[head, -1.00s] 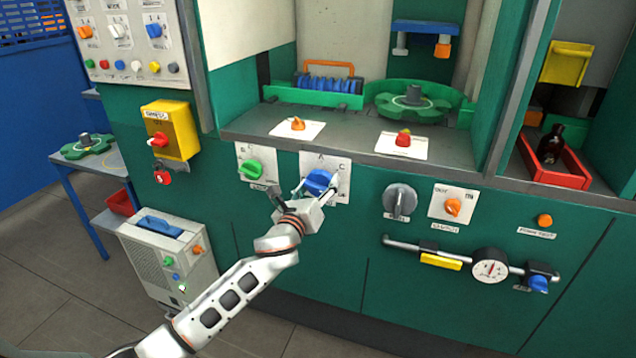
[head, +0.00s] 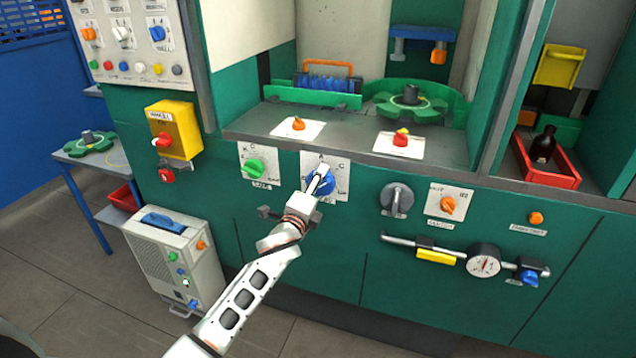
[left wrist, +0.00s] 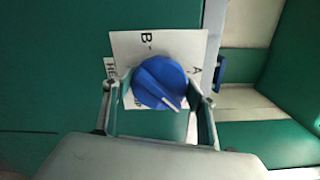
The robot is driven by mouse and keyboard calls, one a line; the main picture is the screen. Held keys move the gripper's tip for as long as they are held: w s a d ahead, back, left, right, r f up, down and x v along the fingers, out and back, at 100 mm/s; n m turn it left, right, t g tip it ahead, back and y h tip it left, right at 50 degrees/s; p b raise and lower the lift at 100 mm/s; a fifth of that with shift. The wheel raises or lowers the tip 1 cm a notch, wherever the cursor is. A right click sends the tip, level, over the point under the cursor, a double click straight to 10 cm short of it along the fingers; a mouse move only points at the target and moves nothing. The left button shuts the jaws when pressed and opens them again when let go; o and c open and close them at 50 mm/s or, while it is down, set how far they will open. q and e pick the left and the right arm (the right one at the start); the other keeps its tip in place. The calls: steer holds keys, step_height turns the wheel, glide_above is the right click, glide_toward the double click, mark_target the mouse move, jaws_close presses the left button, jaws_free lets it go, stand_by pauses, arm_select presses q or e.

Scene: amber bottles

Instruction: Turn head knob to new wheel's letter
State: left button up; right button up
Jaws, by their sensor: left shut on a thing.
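The blue head knob (head: 329,184) is on a white plate (head: 341,166) on the green machine front. My left gripper (head: 319,180) is at the knob, shut on it. In the left wrist view the blue knob (left wrist: 157,80) sits between the two fingers, and its white mark points to the lower right. Letters B and A show on the plate there; part of a label is hidden behind a finger. One green wheel (head: 410,105) is inside the machine; another green wheel (head: 91,143) is on the blue side table. I cannot read a letter on either wheel. My right gripper is not in view.
A green knob (head: 254,168) is left of the blue one, and a grey knob (head: 397,198) is right. A handrail with a gauge (head: 484,261) runs lower right. A grey box (head: 178,255) stands on the floor. An amber bottle (head: 544,146) stands in a red bin.

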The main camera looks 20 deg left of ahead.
arm_select(q)
steer(key=n, duration=0.2)
steer(key=shift+n+p, duration=0.4)
steer(key=n+p, duration=0.1)
steer(key=n, duration=0.3)
steer(key=shift+f+p, duration=0.1)
steer(key=shift+p, duration=0.2)
steer(key=shift+n+p, duration=0.45)
steer(key=shift+n, duration=1.45)
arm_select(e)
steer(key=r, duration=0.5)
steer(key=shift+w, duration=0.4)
arm_select(q)
steer(key=shift+f+p, duration=0.1)
steer(key=shift+p, duration=0.25)
steer(key=o, duration=1.1)
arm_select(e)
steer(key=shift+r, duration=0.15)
arm_select(q)
steer(key=shift+o, duration=0.2)
steer(key=shift+s, duration=0.1)
steer(key=s, duration=1.1)
steer(key=shift+s+a, duration=0.15)
steer(key=shift+s, duration=0.25)
